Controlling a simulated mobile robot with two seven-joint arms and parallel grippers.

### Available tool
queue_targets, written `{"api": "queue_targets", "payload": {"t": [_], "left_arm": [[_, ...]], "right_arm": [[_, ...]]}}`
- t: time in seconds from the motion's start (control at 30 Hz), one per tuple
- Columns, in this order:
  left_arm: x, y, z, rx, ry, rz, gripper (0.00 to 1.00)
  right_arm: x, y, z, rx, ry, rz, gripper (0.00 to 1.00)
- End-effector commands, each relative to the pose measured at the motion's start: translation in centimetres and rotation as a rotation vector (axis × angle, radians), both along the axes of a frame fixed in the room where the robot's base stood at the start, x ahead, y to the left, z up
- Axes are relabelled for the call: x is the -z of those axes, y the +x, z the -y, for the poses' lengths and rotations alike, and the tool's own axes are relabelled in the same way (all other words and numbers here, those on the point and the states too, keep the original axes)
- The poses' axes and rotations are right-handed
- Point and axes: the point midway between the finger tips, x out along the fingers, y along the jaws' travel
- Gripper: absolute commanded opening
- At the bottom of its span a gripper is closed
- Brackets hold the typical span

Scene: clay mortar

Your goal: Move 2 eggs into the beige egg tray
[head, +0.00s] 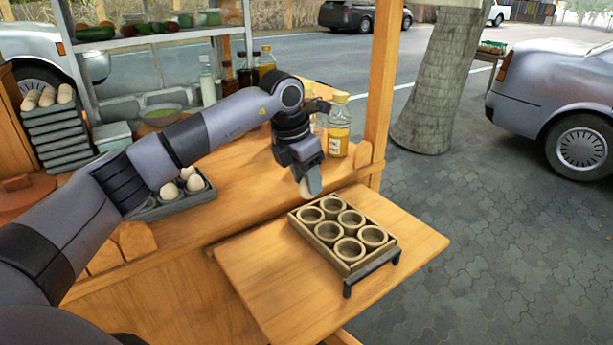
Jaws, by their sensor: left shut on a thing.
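My left gripper (311,181) points down just behind the beige egg tray, near its back left corner. The beige egg tray (343,262) stands on the wooden side board at the right, with several round cups that look empty. A dark grey tray (178,207) on the counter at the left holds several more pale eggs (194,183); my left arm hides part of it. My right gripper is out of view.
The wooden side board (262,285) is clear around the beige tray. Oil bottles (338,128) stand behind the gripper, by a wooden post (381,80). A green bowl (163,114) and a stack of grey trays (58,135) are at the left.

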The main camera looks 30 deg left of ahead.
Motion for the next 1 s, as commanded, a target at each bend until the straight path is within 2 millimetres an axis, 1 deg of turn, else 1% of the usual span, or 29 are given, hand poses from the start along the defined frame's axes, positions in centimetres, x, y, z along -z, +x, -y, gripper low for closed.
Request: {"api": "queue_targets", "payload": {"t": [0.37,0.8,1.0], "left_arm": [[0.0,0.0,0.0,0.0,0.0,0.0,0.32],[1.9,0.0,0.0,0.0,0.0,0.0,0.32],[1.9,0.0,0.0,0.0,0.0,0.001,0.32]], "right_arm": [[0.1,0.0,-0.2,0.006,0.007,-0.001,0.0],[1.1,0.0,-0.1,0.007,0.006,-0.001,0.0],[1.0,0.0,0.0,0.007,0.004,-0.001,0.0]]}}
